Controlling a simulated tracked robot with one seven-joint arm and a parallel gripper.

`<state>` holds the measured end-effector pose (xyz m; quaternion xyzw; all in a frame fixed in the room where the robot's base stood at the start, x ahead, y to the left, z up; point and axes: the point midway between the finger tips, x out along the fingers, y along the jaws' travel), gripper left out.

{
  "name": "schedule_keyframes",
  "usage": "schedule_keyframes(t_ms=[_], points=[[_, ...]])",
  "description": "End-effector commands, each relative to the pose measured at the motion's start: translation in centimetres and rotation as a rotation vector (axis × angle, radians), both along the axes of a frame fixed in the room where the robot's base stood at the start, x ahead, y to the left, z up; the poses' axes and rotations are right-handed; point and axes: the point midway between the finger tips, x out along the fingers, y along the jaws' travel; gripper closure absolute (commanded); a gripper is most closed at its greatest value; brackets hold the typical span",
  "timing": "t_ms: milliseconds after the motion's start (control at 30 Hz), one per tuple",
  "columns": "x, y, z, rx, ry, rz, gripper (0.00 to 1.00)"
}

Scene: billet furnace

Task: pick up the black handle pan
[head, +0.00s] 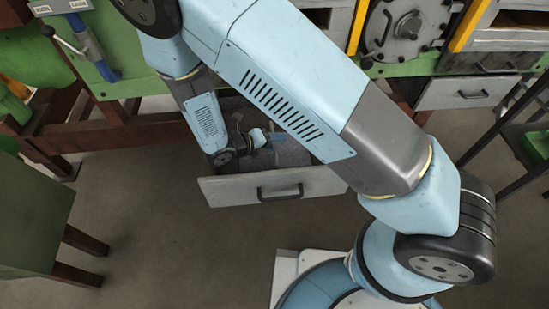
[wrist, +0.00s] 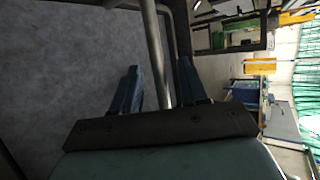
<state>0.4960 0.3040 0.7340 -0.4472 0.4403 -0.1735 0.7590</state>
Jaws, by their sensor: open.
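My gripper (wrist: 158,68) is open in the wrist view, with its two dark blue fingers apart. A thin grey metal rod (wrist: 157,50) runs between the fingers from the top of the picture; I cannot tell whether it touches them or what it belongs to. In the head view my arm reaches down into an open drawer (head: 225,190) with a pale front. The gripper end is small and dark there, low inside the drawer. I cannot make out the black handle pan clearly in either view; my arm covers part of the drawer.
The drawer front has a dark handle (head: 280,192). A green table (head: 35,215) with brown legs stands at the left. A dark metal rack (head: 510,125) stands at the right. Another drawer (head: 467,93) is at the upper right. The floor before the open drawer is clear.

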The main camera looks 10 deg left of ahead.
Motion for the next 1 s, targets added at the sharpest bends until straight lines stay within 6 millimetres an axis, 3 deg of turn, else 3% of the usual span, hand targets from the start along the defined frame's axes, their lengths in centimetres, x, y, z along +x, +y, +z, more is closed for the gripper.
schedule_keyframes(t_ms=[167,600,1000], points=[[-0.01,0.01,0.01,0.000,0.000,0.000,0.57],[-0.03,0.03,0.00,0.001,0.001,0.000,0.99],[-0.07,0.07,-0.06,0.002,0.002,0.001,1.00]])
